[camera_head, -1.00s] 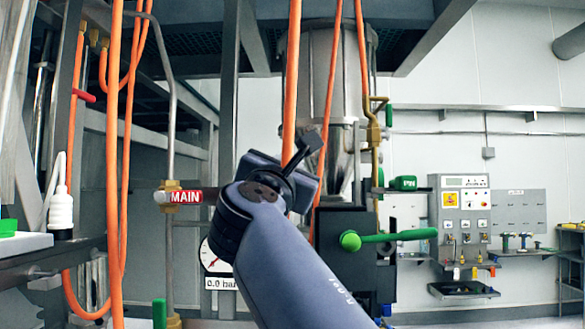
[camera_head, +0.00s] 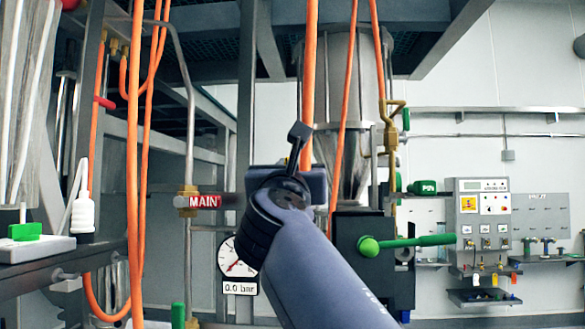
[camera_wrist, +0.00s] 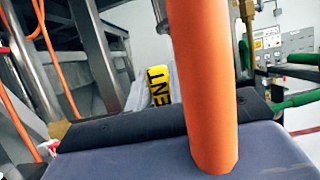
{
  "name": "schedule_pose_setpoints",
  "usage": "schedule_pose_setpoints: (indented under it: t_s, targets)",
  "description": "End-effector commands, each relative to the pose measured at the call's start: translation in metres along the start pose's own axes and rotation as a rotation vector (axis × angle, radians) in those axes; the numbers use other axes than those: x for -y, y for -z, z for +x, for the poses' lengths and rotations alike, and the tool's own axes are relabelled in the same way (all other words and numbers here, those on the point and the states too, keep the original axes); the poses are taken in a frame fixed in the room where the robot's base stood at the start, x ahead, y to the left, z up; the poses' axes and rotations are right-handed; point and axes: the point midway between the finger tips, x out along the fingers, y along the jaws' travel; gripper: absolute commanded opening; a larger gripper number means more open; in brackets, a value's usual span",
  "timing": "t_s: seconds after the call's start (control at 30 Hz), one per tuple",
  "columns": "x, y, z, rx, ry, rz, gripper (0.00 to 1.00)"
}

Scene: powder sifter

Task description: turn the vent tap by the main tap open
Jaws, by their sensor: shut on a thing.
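In the wrist view, a yellow handle with black letters reading "ENT" (camera_wrist: 158,85), the vent tap's label, stands nearly upright, leaning slightly. My gripper (camera_wrist: 160,78) is shut on it, with grey fingers beside it. In the head view, the gripper's wrist end (camera_head: 290,180) hides the vent tap. The main tap (camera_head: 205,202) has a red handle marked "MAIN", lying horizontal from a brass body on a vertical pipe, left of my gripper. A red and brass bit of it shows at the wrist view's left (camera_wrist: 58,130).
An orange hose (camera_head: 308,80) hangs right at my wrist, and others hang at left (camera_head: 135,150). A gauge (camera_head: 235,262) reads 0.0 bar below the main tap. A green-handled lever (camera_head: 415,242) juts from a black block at right. A steel hopper (camera_head: 350,160) stands behind.

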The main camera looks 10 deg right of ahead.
Motion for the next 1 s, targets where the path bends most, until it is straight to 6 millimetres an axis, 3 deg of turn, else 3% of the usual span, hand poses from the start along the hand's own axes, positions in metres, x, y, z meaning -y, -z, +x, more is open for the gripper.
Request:
schedule_pose_setpoints:
  t_s: [0.2,0.23,0.5,0.77,1.0]
  targets:
    - [0.000,0.001,0.000,0.000,0.000,-0.003,0.00]
    - [0.000,0.000,0.000,0.000,0.000,-0.003,0.21]
    - [0.000,0.000,0.000,0.000,0.000,-0.001,0.42]
    - [0.000,0.001,-0.003,0.001,-0.001,0.000,0.42]
    - [-0.001,0.003,-0.039,0.001,-0.005,0.004,0.42]
